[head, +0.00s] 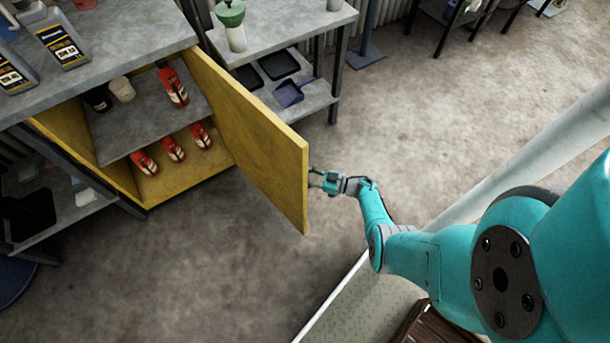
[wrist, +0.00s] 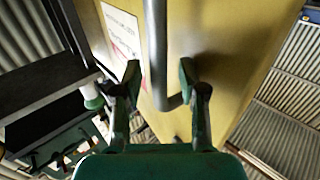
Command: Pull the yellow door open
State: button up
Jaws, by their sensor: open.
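The yellow door (head: 258,138) stands swung well out from its yellow cabinet (head: 185,183), with the inside in view. In the head view my gripper (head: 318,181) is at the door's free edge, on the outer-face side, partly hidden by the door. In the wrist view the door's outer face (wrist: 222,45) fills the middle. A grey bar handle (wrist: 156,40) runs down it and bends at its lower end. My gripper (wrist: 160,75) is open, with one finger on each side of the handle. I cannot tell whether either finger touches it.
Red bottles (head: 173,84) stand inside the cabinet. A grey shelf unit (head: 285,22) with dark trays stands behind the door. Containers (head: 57,38) stand on the cabinet's top. The concrete floor (head: 220,260) in front is clear.

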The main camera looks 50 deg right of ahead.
jog(key=v, duration=0.7)
jog(key=shift+s, duration=0.2)
jog(key=shift+d, duration=0.1)
dwell(0.3)
